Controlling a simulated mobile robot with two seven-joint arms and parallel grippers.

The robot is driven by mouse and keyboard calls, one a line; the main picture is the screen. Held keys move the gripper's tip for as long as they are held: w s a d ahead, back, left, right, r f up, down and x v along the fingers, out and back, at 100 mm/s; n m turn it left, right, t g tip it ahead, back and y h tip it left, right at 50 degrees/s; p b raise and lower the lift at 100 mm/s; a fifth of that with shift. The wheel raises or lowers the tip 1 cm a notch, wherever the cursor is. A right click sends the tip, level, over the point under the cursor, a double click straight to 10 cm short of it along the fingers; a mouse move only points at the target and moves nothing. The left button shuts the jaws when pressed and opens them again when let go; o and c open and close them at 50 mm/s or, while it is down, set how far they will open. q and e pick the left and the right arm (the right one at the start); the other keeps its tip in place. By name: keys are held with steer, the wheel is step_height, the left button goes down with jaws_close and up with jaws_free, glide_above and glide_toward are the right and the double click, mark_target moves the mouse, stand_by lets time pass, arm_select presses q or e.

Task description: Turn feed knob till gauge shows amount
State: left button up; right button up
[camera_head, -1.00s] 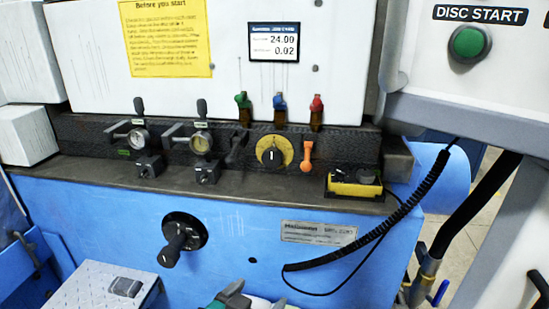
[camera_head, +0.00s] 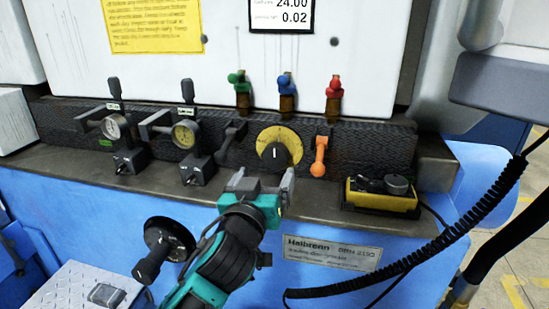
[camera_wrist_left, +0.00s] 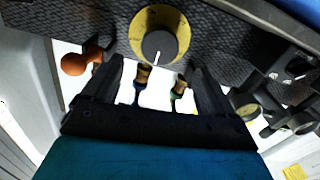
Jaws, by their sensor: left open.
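A round black knob (camera_head: 275,153) with a white pointer line sits on a yellow dial plate (camera_head: 290,137) on the dark panel. In the left wrist view the same knob (camera_wrist_left: 158,46) lies just beyond the fingertips. My left gripper (camera_head: 262,180) is open and empty, just below and in front of the knob, apart from it. Its spread fingers show in the left wrist view (camera_wrist_left: 158,78). Two round dial gauges, one white-faced (camera_head: 113,128) and one yellowish (camera_head: 184,135), stand left of the knob; their readings are too small to tell. A card (camera_head: 281,14) reads 24.00 and 0.02. My right gripper is out of view.
An orange lever (camera_head: 319,162) is close right of the knob and a dark lever (camera_head: 230,143) close left. Green (camera_head: 240,84), blue (camera_head: 284,84) and red (camera_head: 333,86) handles stand above. A yellow box (camera_head: 380,200) sits on the ledge. A black crank (camera_head: 155,262) is below left.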

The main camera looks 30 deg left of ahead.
mark_target(274, 158)
arm_select(q)
steer(key=x, duration=0.8)
steer(key=c, duration=1.1)
